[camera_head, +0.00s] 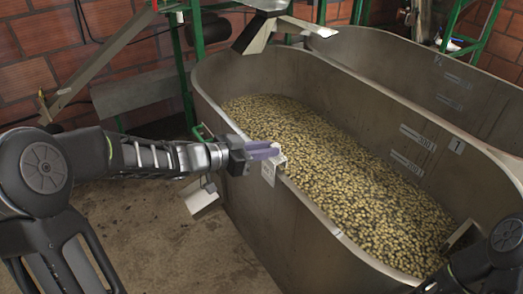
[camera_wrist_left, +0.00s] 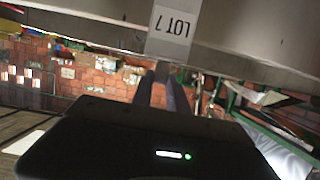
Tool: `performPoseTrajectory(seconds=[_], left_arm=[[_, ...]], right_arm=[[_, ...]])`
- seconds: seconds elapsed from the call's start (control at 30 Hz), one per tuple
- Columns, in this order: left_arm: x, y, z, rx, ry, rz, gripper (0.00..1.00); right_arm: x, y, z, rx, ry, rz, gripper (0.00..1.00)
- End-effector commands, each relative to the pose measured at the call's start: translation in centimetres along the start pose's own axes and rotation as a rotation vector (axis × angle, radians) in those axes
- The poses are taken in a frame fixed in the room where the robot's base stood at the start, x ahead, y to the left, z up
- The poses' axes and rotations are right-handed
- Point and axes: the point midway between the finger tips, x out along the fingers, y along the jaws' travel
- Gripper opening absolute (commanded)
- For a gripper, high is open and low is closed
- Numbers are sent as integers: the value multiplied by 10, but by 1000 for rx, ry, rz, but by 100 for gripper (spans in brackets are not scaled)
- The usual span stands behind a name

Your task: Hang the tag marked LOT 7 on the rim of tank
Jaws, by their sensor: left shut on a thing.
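My left gripper (camera_head: 264,150) reaches in from the left to the near tank's left rim, its purple-grey fingers shut on a white tag. The tag (camera_head: 269,173) is at the rim, its face down along the outer wall. In the left wrist view the tag (camera_wrist_left: 173,30) shows upside down and reads LOT 7, just past my fingers (camera_wrist_left: 160,92). Whether the tag's top rests on the rim is hard to tell. The near metal tank (camera_head: 300,215) holds yellowish-brown beans or fruit and bears a 1 on its right end.
A second metal tank (camera_head: 380,48) stands behind the first. A metal chute (camera_head: 252,34) overhangs the near tank's far end. A pale plate (camera_head: 200,198) shows below my left wrist. A green frame (camera_head: 190,75) and brick walls are behind. The floor at the lower left is clear.

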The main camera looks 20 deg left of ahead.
Motion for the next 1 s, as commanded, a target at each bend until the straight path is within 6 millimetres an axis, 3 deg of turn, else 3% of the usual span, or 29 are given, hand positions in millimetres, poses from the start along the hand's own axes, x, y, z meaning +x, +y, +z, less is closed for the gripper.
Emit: performPoseTrajectory(seconds=[0.3,0.73,0.77,1.0], left_arm=[[6,0,21,0,0,1,0],[7,0,24,1,1,1,0],[7,0,24,1,1,1,21],[7,0,24,1,1,1,40]], right_arm=[[11,4,0,0,0,0,36],[12,4,0,0,0,0,36],[12,4,0,0,0,0,36],[12,4,0,0,0,0,36]])
